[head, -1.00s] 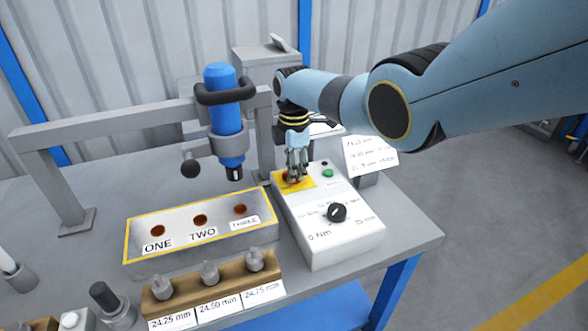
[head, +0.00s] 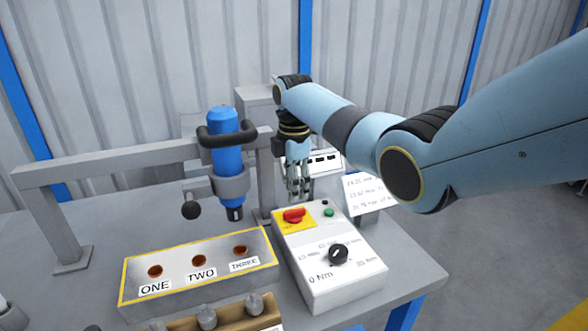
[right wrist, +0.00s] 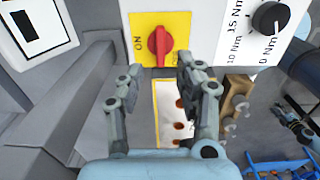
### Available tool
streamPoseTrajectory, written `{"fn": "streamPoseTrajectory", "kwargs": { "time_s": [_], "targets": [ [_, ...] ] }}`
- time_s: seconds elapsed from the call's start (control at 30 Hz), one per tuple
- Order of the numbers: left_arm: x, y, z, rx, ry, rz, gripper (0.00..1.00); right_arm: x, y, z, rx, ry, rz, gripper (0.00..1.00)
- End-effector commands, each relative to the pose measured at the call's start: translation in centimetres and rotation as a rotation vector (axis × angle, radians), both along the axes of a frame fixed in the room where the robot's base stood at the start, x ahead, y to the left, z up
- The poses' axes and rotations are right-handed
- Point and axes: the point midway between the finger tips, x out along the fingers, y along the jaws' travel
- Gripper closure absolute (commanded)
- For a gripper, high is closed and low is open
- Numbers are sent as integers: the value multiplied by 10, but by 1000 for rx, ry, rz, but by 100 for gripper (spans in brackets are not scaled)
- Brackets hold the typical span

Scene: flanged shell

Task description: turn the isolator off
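The isolator is a red rotary handle (head: 294,215) on a yellow plate (head: 307,226) at the far left of the white control box (head: 335,270). In the right wrist view the red handle (right wrist: 160,45) stands upright in the picture, crosswise to the "ON" label at its left. No other label on the plate is readable. My right gripper (head: 299,192) is just above and behind the handle, apart from it. In the right wrist view its fingers (right wrist: 158,78) are spread and empty. A small dark gripper shape at the right edge, probably my left gripper (right wrist: 296,127), is too small to read.
A black dial (head: 338,254) and a green button (head: 328,212) share the box. A blue tool (head: 226,150) hangs in a holder to the left, above the block with three holes (head: 197,262). A sign (head: 368,192) stands behind the box.

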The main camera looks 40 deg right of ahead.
Motion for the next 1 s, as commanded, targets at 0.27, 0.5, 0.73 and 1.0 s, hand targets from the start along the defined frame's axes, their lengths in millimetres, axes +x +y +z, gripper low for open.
{"fn": "streamPoseTrajectory", "kwargs": {
  "time_s": [0.27,0.5,0.73,1.0],
  "targets": [
    [0,0,0,0,0,0,60,0,0,46,0,-1,0,64],
    [0,0,0,0,0,0,60,0,0,52,0,1,0,64],
    [1,-1,0,-1,0,0,60,0,0,52,0,1,0,64],
    [1,-1,0,-1,-1,0,60,-8,2,42,-8,-4,-31,64]
  ]
}}
